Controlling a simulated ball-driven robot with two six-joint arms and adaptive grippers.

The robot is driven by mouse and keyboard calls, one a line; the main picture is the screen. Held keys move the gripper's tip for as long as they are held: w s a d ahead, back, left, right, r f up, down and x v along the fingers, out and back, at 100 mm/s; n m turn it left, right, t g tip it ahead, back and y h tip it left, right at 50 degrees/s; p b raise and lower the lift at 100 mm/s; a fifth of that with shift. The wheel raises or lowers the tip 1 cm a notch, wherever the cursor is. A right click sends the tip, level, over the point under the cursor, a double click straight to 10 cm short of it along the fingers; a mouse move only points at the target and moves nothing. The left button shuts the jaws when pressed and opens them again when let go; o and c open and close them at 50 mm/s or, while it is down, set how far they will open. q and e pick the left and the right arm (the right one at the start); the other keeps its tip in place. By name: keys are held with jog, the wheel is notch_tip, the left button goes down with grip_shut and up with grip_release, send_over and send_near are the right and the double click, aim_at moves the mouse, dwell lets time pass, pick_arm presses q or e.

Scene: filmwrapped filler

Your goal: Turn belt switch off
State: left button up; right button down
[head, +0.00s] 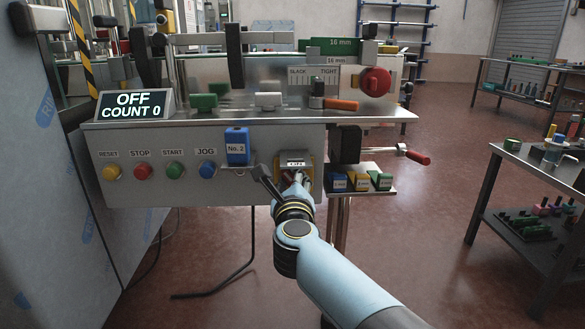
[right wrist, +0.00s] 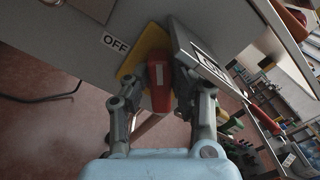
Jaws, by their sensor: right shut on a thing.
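The belt switch has a yellow plate (head: 308,160) on the front panel, with a grey labelled flap above it. The right wrist view shows its red lever (right wrist: 159,84), its yellow plate (right wrist: 143,50) and an OFF label (right wrist: 115,43) beside it. My right gripper (head: 296,180) is at the switch, and in the right wrist view its two fingers (right wrist: 160,92) are shut on the red lever from both sides. The gripper hides most of the lever in the head view. The display (head: 131,105) reads OFF, COUNT 0. My left gripper is not in view.
Yellow, red, green and blue buttons (head: 141,171) sit left on the panel, near a blue No. 2 block (head: 237,146). A small shelf (head: 376,188) holds coloured blocks right of the switch. A red-handled crank (head: 417,157) sticks out there. Open floor lies further right.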

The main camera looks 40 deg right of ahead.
jog(key=n+p, duration=0.1)
jog(key=n, duration=0.1)
jog(key=n+p, duration=0.1)
jog(key=n, duration=0.1)
jog(key=n+p, duration=0.1)
jog(key=shift+w+a+f+n+p, duration=0.2)
jog(key=shift+a+n+p, duration=0.1)
jog(key=shift+n, duration=0.1)
pick_arm(q)
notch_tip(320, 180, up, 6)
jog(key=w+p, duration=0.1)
jog(key=p, duration=0.1)
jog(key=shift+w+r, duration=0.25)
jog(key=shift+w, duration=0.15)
pick_arm(e)
jog(key=shift+f+n, duration=0.25)
jog(key=shift+n, duration=0.9)
jog(key=shift+f+n, duration=0.25)
jog(key=shift+n, duration=0.9)
jog(key=shift+a+f, duration=0.1)
jog(key=c, duration=1.1)
grip_release()
jog(key=shift+c, duration=0.2)
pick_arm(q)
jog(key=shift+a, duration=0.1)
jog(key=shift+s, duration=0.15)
